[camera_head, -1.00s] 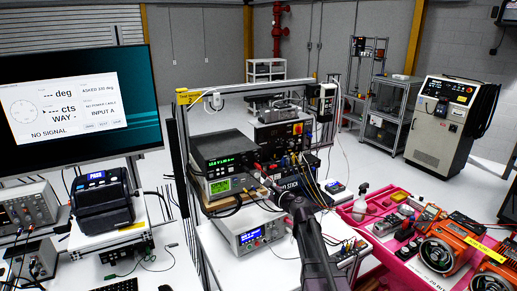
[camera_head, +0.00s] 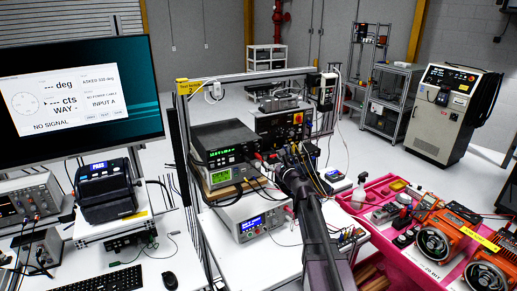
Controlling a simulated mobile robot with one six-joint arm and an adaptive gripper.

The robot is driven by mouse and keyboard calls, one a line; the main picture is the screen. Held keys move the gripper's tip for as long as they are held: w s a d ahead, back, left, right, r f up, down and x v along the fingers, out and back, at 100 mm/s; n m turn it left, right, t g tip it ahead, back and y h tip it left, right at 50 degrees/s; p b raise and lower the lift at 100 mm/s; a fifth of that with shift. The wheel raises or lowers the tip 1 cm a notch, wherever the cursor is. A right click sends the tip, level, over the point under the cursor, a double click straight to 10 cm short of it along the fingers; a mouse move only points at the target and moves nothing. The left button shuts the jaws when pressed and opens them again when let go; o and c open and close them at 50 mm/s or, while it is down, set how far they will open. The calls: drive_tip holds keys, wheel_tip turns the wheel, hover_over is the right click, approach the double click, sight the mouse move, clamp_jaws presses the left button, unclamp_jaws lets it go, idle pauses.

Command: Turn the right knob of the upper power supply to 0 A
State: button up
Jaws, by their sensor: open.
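A central rack holds stacked bench instruments. A pale unit with a blue display (camera_head: 252,221) stands beneath. At the left edge, a grey power supply (camera_head: 30,200) with knobs and leads sits above a smaller grey unit (camera_head: 36,253). Which one the task means, I cannot tell, and its right knob is not clear. My gripper (camera_head: 272,161) is open, small and dark, at the right side of the central stack's front. Contact with a knob or lead cannot be made out.
Cables hang around my gripper on the rack's right side. A pink tray (camera_head: 372,208) with orange devices fills the right. A monitor (camera_head: 70,90), a dark printer-like device (camera_head: 104,192), a keyboard (camera_head: 112,283) and a mouse (camera_head: 170,281) are on the left.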

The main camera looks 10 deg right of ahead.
sight(257, 147)
drive_tip(key=x, duration=1.3)
drive_tip(key=shift+s, duration=0.1)
clamp_jaws()
